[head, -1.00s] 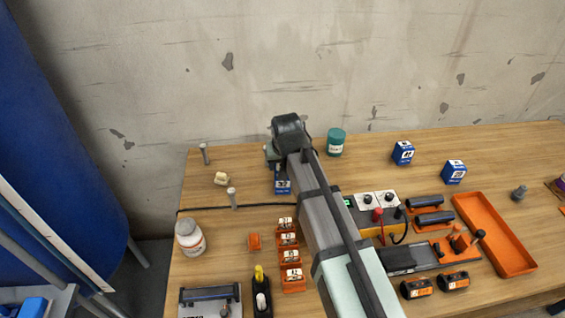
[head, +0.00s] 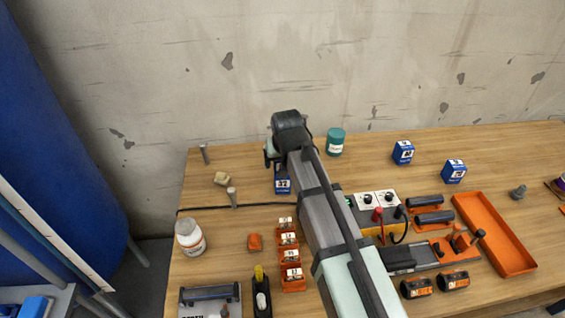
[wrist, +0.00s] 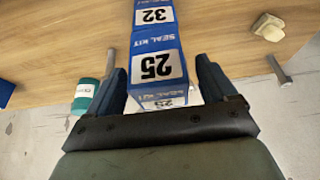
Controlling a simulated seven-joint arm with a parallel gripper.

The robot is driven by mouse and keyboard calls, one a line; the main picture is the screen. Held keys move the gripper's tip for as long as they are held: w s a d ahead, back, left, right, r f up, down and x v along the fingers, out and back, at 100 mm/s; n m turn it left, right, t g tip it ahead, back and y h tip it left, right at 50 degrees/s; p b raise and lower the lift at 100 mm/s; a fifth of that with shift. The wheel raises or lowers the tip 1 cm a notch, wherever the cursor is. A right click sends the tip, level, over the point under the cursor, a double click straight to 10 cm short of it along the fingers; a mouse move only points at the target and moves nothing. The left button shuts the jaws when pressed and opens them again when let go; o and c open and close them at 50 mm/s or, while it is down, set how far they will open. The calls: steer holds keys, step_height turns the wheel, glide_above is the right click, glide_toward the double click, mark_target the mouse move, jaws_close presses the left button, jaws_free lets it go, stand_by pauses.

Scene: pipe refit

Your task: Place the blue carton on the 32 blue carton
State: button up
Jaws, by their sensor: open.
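A blue carton marked 25 (wrist: 157,66) stands between my gripper's fingers in the wrist view. Directly below it is the blue carton marked 32 (wrist: 154,15); their fronts line up, and the 25 carton appears to rest on it. In the head view the 32 label of the lower carton (head: 283,185) shows; my gripper and arm hide much of the upper one. My gripper (wrist: 161,75) is open, with one finger on each side of the 25 carton. Whether the fingers touch it I cannot tell.
A teal can (head: 335,142) stands to the right of my gripper. Two more blue cartons, one (head: 403,152) and another (head: 454,171), stand further right. A grey post (head: 233,198) and a beige lump (head: 221,179) are to the left. An orange tray (head: 495,235) lies at the right.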

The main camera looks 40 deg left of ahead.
steer(key=v, duration=1)
steer(key=shift+r, duration=0.35)
